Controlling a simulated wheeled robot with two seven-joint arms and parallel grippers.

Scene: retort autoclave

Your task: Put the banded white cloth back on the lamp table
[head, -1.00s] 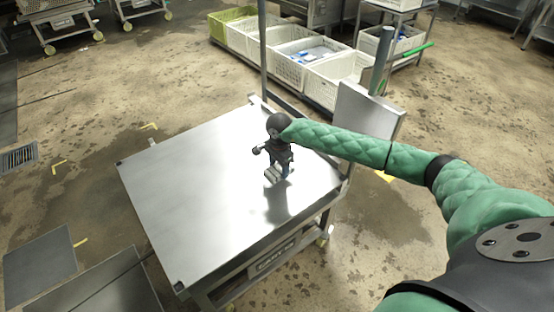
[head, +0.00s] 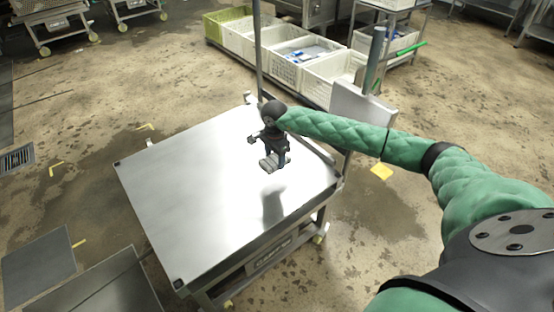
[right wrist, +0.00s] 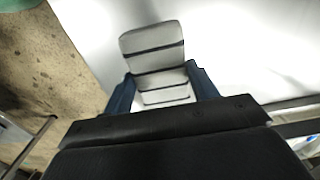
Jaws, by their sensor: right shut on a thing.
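The banded white cloth (right wrist: 155,55) is a small pale folded block with dark bands across it. My right gripper (right wrist: 162,88) is shut on it, with a blue finger on each side. In the head view the cloth (head: 268,164) shows small below the right gripper (head: 274,158), over the bare metal top of the lamp table (head: 190,175). A shadow lies on the tabletop below the cloth, which looks held above the surface; the exact height is hard to tell. My left gripper is not in view.
A thin upright post (head: 257,50) rises at the table's back corner. A grey panel (head: 362,115) stands beside the table's right edge. White crates (head: 300,75) line a low rack behind. The rest of the tabletop is clear.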

